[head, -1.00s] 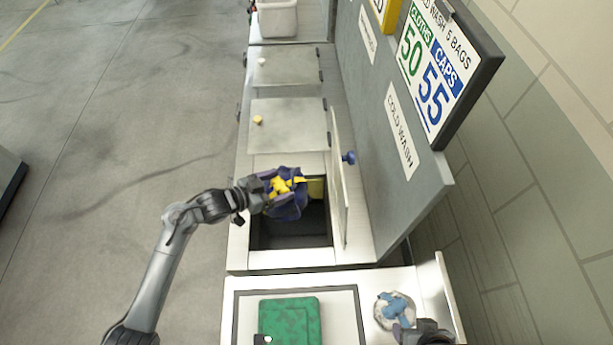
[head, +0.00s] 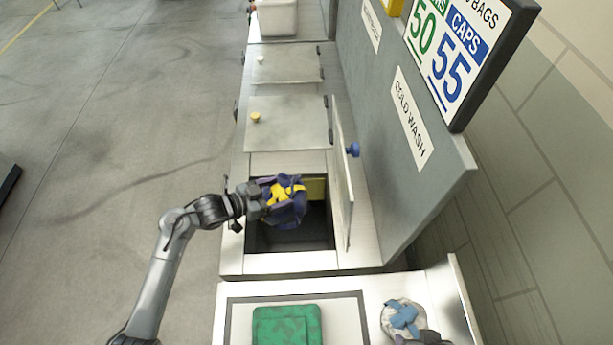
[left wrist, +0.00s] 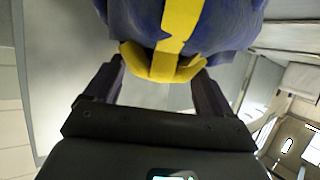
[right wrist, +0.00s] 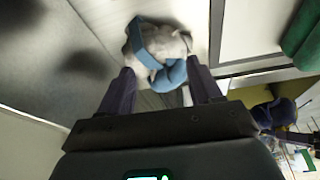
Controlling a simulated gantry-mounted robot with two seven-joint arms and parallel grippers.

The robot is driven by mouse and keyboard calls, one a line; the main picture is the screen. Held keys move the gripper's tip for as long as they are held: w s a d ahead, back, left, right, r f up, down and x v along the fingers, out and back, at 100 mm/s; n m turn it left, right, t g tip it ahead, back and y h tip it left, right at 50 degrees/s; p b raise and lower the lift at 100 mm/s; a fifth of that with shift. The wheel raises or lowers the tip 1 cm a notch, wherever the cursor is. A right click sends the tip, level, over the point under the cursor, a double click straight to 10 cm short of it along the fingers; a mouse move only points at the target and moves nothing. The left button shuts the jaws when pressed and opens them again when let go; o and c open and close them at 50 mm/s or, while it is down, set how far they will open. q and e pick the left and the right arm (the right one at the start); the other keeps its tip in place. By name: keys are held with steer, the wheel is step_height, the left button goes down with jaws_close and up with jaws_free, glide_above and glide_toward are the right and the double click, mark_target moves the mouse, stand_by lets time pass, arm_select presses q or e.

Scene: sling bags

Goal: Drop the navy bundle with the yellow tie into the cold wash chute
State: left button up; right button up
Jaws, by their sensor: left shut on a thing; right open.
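The navy bundle (head: 293,213) with its yellow tie (head: 275,193) is over the open cold wash chute (head: 262,240), by its back left part. My left gripper (head: 266,202) is shut on the bundle at the tie. In the left wrist view the navy cloth (left wrist: 225,25) fills the top, with the yellow tie (left wrist: 178,30) between the fingers (left wrist: 160,70). The chute lid (head: 342,190) stands open on the right, below the COLD WASH sign (head: 412,118). My right gripper (right wrist: 160,70) is open, close to a pale bundle with a blue tie (right wrist: 172,45).
Two shut lids (head: 287,125) and a light bin (head: 278,20) are farther back. A grey panel (head: 425,175) rises along the right. The floor on the left is open.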

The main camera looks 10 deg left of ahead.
arm_select(q)
steer(key=o, duration=1.7)
steer(key=shift+c, duration=0.2)
steer(key=shift+f, duration=0.1)
steer(key=v, duration=1.1)
steer(key=shift+p, duration=0.3)
